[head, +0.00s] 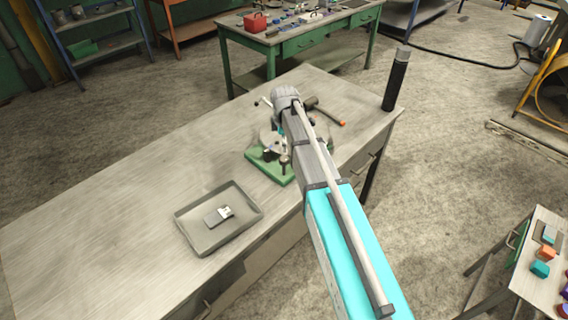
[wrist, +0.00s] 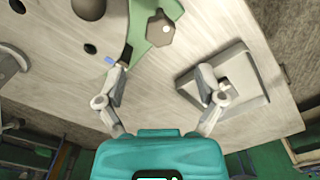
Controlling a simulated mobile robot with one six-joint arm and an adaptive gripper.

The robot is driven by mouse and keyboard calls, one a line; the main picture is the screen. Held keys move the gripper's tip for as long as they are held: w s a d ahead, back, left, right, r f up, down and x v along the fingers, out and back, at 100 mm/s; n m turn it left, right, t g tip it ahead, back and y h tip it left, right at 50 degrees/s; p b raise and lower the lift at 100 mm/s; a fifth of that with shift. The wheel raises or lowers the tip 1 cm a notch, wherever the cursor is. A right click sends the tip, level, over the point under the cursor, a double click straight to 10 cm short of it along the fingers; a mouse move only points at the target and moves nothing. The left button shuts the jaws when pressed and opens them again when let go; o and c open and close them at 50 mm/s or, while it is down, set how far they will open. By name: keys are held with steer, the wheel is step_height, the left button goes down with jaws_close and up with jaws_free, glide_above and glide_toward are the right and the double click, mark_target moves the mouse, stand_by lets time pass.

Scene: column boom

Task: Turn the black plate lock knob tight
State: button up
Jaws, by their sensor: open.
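Part of the green plate (wrist: 145,25) lies above the fingers. A grey, many-sided piece (wrist: 187,32) is beside it; I cannot tell if it is the knob.
A grey tray (head: 190,238) with a small grey-and-white item (head: 219,215) lies on the workbench (head: 110,180). A tall black cylinder (head: 396,82) stands at the far right corner. A hammer-like tool (head: 326,112) lies behind the fixture. The bench's left part is clear.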

mark_target(284, 158)
steer(key=shift+f+b, duration=4)
steer(key=shift+f, duration=0.3)
steer(key=c, duration=1.2)
steer(key=shift+o, duration=0.2)
